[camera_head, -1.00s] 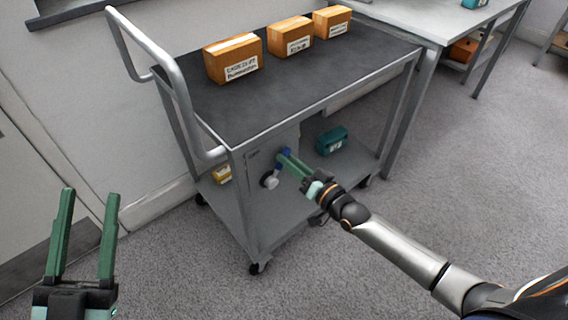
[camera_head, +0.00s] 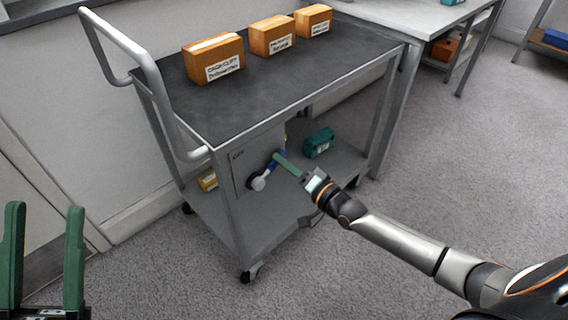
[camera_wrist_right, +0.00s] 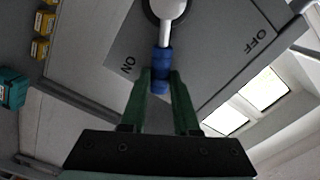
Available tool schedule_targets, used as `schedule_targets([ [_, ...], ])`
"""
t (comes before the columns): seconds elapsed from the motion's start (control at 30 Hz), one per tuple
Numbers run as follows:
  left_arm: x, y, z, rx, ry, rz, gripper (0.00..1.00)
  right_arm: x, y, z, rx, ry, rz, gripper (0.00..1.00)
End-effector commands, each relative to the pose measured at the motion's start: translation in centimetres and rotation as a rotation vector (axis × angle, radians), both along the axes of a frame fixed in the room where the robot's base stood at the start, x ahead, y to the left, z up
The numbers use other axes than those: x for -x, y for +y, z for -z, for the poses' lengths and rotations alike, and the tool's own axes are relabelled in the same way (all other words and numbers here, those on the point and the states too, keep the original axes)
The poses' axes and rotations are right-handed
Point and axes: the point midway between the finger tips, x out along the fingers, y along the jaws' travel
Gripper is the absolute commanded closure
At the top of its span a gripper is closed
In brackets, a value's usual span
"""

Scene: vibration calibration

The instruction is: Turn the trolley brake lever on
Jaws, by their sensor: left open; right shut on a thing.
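The trolley (camera_head: 228,190) stands left of centre in the head view, with a grey panel on its near end. The brake lever has a pale round hub and a blue grip (camera_wrist_right: 161,62); its hub shows in the head view (camera_head: 257,183). In the right wrist view the lever lies between the ON mark (camera_wrist_right: 128,65) and the OFF mark (camera_wrist_right: 255,42), nearer ON. My right gripper (camera_wrist_right: 160,76) is shut on the blue grip, its green fingers on either side. My left gripper (camera_head: 45,208) is open and empty at the lower left, away from the trolley.
Several orange boxes (camera_head: 213,60) stand on the trolley top. A teal box (camera_head: 319,142) and a yellow box (camera_head: 208,181) are on the lower shelf. A white table (camera_head: 405,20) stands behind, to the right. The carpet at right is clear.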

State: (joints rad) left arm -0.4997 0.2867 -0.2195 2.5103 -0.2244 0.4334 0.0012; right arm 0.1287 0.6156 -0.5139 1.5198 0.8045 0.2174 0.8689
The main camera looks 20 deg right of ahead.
Motion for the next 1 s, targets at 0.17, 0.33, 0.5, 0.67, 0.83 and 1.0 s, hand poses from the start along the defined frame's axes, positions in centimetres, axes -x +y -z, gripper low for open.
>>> schedule_targets([
  [0.17,0.0,0.0,0.0,0.001,0.000,0.001,0.50,0.1,0.0,0.2,-0.009,0.008,0.000,1.00],
  [0.33,0.0,0.0,0.0,0.000,0.000,0.001,0.50,0.1,0.0,0.2,-0.009,0.010,0.000,0.66],
  [0.5,0.0,0.0,0.0,0.000,0.001,0.002,0.50,0.1,0.0,0.2,-0.007,0.006,0.000,0.47],
  [0.67,0.0,0.0,0.0,0.000,0.001,0.002,0.50,0.0,0.0,0.1,-0.006,0.004,0.000,0.40],
  [0.83,0.0,-0.1,0.0,0.000,0.001,0.002,0.50,0.1,0.0,0.0,-0.005,0.004,0.000,0.40],
  [1.0,0.0,-0.1,-0.6,-0.003,-0.002,0.001,0.50,1.4,-0.5,0.0,-0.003,0.006,0.000,0.40],
])
